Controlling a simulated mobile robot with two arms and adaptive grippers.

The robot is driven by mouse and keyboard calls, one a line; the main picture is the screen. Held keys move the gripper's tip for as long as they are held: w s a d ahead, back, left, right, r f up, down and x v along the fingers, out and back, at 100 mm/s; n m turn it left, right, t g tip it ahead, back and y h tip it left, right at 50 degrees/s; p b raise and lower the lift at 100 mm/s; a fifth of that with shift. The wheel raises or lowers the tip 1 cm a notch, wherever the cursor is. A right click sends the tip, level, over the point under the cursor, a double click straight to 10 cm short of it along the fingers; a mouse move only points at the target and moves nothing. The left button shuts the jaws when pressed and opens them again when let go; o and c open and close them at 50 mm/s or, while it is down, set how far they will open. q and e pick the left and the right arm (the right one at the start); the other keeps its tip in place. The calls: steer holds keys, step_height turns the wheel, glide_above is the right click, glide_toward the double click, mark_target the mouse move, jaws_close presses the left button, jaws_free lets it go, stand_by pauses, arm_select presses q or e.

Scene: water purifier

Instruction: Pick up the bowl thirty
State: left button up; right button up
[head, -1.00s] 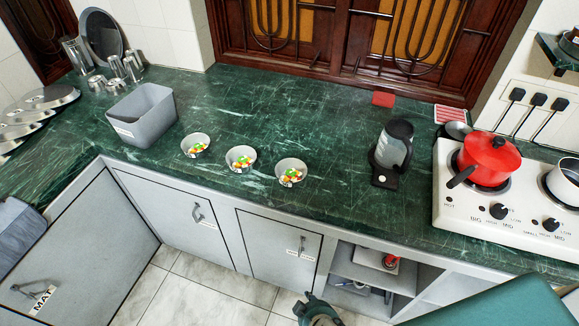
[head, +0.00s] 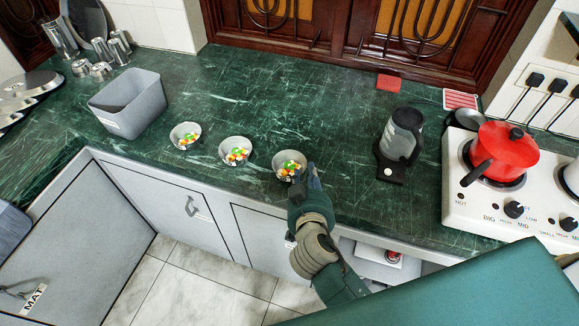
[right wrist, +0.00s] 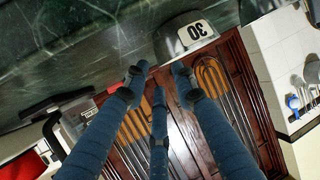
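Three small bowls of colourful food stand in a row on the green marble counter. The right one (head: 289,166) is beside my right gripper (head: 311,178), whose fingers reach its right front side. In the right wrist view a grey metal bowl (right wrist: 192,36) shows a white label reading 30. My right gripper (right wrist: 158,76) is open there, its fingers spread and the bowl just beyond their tips, not held. The middle bowl (head: 235,151) and left bowl (head: 185,135) stand apart to the left; their labels cannot be read. My left gripper is not in view.
A grey bin (head: 128,103) stands left of the bowls. A dark blender-like appliance (head: 399,147) stands to the right, then a white stove (head: 464,205) with a red pot (head: 507,150). The counter (head: 270,95) behind the bowls is clear.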

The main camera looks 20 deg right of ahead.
mark_target(305, 164)
steer(key=shift+w+d, duration=0.1)
steer(key=shift+w, duration=0.35)
steer(key=p+x, duration=0.1)
steer(key=x, duration=0.2)
steer(key=shift+w+d+f+p, duration=0.1)
steer(key=shift+w+p, duration=0.15)
steer(key=shift+p, duration=0.1)
steer(key=shift+w+d+f, duration=0.1)
steer(key=shift+w+f, duration=0.2)
steer(key=shift+w, duration=0.05)
jaws_close()
